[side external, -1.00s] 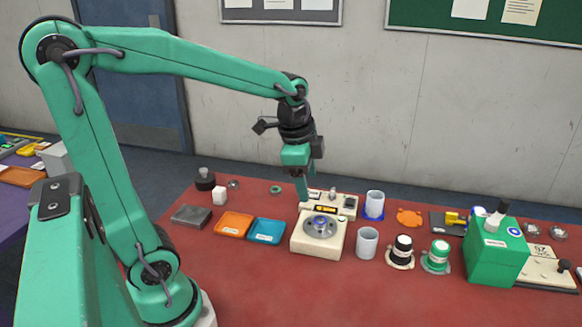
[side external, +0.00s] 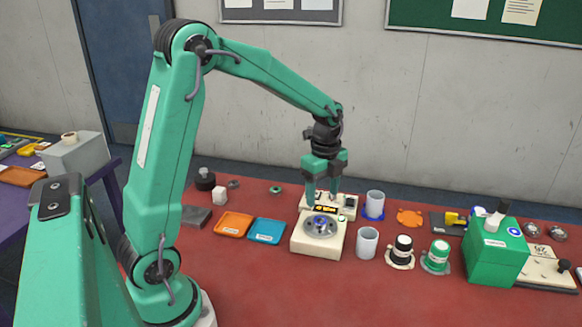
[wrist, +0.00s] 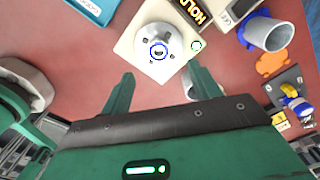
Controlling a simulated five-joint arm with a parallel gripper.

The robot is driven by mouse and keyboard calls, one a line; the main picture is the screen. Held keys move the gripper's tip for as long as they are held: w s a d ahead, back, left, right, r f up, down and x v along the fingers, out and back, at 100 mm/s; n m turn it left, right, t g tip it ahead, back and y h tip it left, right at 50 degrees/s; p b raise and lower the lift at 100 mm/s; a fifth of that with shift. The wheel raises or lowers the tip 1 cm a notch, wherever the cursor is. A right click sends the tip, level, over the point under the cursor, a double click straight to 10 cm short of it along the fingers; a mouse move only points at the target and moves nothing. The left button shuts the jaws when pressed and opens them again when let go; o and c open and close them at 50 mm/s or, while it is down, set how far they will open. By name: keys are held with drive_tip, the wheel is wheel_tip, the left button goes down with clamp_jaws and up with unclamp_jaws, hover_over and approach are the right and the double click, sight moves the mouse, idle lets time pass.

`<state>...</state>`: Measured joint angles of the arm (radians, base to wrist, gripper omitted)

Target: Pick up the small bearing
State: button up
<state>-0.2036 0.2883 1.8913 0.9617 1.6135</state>
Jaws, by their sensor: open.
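I cannot tell for sure which part is the small bearing. A small grey round part (side external: 233,184) lies at the back left of the red table in the side view, and a small green ring (side external: 276,189) lies to its right. A cream station with a round metal disc (side external: 321,227) stands in the middle; a blue ring marks the disc's centre. My gripper (side external: 322,198) points down with its fingers apart, just behind the disc in the picture. In the wrist view my gripper (wrist: 162,78) is open, with nothing between its fingers, and the disc (wrist: 158,48) shows beyond them.
An orange tray (side external: 234,224) and a blue tray (side external: 267,231) lie left of the station. A grey cup (side external: 367,243), a cup on a blue base (side external: 374,204) and a green box (side external: 495,252) stand right. Two shiny domes (side external: 544,232) sit at the far right. The front table is clear.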

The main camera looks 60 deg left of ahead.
sight(321, 220)
drive_tip(key=shift+f, duration=1.25)
drive_tip(key=shift+f, duration=0.1)
drive_tip(key=shift+s+f, duration=0.15)
drive_tip(key=shift+f, duration=2.35)
drive_tip(key=c, duration=1.2)
drive_tip(key=shift+r, duration=0.1)
